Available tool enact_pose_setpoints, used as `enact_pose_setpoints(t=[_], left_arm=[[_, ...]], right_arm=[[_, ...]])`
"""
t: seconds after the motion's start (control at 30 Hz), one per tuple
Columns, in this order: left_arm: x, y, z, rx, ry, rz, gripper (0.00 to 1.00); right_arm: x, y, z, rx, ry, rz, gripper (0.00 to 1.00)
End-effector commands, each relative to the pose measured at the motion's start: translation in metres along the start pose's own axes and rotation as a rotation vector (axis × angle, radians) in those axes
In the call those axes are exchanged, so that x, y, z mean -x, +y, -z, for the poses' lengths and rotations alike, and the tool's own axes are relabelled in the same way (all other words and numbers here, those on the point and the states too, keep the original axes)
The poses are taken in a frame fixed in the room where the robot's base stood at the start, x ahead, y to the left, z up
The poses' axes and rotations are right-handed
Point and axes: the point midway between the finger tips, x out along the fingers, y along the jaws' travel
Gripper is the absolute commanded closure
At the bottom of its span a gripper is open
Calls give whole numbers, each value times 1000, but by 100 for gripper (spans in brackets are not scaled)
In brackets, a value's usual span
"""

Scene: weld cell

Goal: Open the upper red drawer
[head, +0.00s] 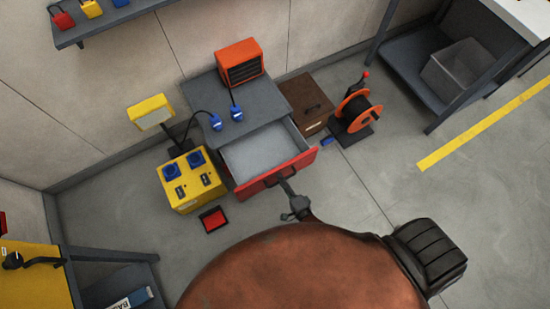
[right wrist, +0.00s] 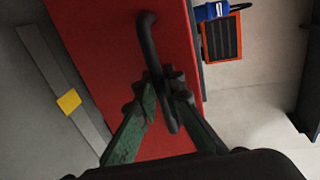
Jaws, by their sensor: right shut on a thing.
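The upper red drawer (head: 303,161) is pulled well out of the grey cabinet (head: 252,102), and its bare grey inside shows in the head view. In the right wrist view its red front (right wrist: 95,40) fills much of the picture. A dark bar handle (right wrist: 148,35) stands out from that front. My right gripper (right wrist: 164,84) is shut on the handle; in the head view it reaches the drawer front from below. The lower part of the cabinet is mostly hidden under the open drawer. My left gripper is not in view.
A yellow power box (head: 190,183) with a lamp (head: 150,112) stands left of the cabinet. An orange heater (head: 239,62) and blue plugs (head: 237,113) are on top. A brown box (head: 305,100) and a cable reel (head: 357,110) stand right. A red-and-black item (head: 213,219) lies on the floor.

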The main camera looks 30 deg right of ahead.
Motion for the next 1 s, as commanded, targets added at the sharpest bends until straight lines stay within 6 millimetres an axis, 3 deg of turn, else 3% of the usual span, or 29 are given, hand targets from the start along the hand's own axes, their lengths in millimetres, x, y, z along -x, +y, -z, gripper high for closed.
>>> enact_pose_setpoints(t=[0.23,0.63,0.67,0.77,1.0], left_arm=[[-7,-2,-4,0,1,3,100],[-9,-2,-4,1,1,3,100],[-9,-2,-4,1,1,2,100],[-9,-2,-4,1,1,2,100],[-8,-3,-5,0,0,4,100]], right_arm=[[26,5,0,1,0,0,100],[29,6,0,1,0,1,100],[29,6,0,1,0,1,91],[29,6,0,1,0,1,84],[29,6,0,0,0,1,84]])
